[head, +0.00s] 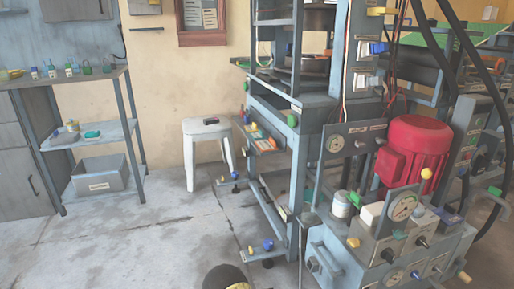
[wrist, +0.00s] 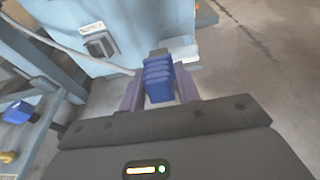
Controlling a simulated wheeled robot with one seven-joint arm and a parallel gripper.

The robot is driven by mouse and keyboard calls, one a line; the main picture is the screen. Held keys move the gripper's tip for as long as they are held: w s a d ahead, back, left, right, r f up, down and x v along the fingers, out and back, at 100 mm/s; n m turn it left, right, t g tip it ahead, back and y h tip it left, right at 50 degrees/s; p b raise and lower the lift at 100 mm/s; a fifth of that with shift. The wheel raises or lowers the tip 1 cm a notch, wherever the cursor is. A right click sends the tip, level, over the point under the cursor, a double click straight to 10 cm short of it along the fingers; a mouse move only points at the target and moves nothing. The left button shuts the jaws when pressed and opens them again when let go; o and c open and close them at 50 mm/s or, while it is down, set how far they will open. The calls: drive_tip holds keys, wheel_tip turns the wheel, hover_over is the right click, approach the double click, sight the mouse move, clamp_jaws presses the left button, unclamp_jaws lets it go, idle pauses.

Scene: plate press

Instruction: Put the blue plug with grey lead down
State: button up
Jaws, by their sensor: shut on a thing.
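The blue plug (wrist: 158,80) is in the wrist view, a ribbed blue block with a dark end. My gripper (wrist: 159,88) is shut on it, one finger on each side. A grey lead (wrist: 60,47) runs from the upper left of the wrist view towards the plug; where it joins is hidden. Beyond the plug is a pale blue cabinet side (wrist: 150,25) with a dark fitting (wrist: 100,45) under a white label. I cannot tell whether the plug touches the cabinet. Neither my gripper's fingers nor the held plug can be made out in the head view.
A white stool (head: 207,132) with a dark item on top stands by the wall. A blue press frame (head: 292,150) and a gauge unit with a red motor (head: 415,150) fill the right. A workbench (head: 70,80) stands left. Grey floor (head: 150,235) is open between.

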drive_tip(key=s+d+r+n+t+p, duration=0.1)
drive_tip(key=s+r+p, duration=0.1)
drive_tip(key=r+p, duration=1.7)
drive_tip(key=s+d+r+n+t+y+p, duration=0.1)
drive_tip(key=s+r+t+p, duration=0.1)
drive_tip(key=r+p, duration=1.7)
drive_tip(key=s+d+r+n+t+y+p, duration=0.1)
drive_tip(key=s+r+n+p, duration=0.1)
drive_tip(key=r+p, duration=1.7)
wheel_tip(320, 180, up, 9)
drive_tip(key=shift+s+r+t, duration=0.1)
drive_tip(key=shift+s+t, duration=0.2)
drive_tip(key=shift+s, duration=0.6)
drive_tip(key=shift+d+y, duration=0.15)
drive_tip(key=shift+y, duration=0.15)
drive_tip(key=shift+w+f+n+t+y, duration=0.25)
drive_tip(key=shift+f+n+t+y, duration=0.65)
drive_tip(key=shift+n+y, duration=0.95)
drive_tip(key=shift+w+f+n+t+y, duration=0.3)
drive_tip(key=shift+f+n+t+y, duration=0.6)
drive_tip(key=shift+n+y, duration=0.9)
drive_tip(key=shift+w+f+n+t+y, duration=0.25)
drive_tip(key=shift+f+n+t+y, duration=0.65)
drive_tip(key=shift+n+y, duration=0.95)
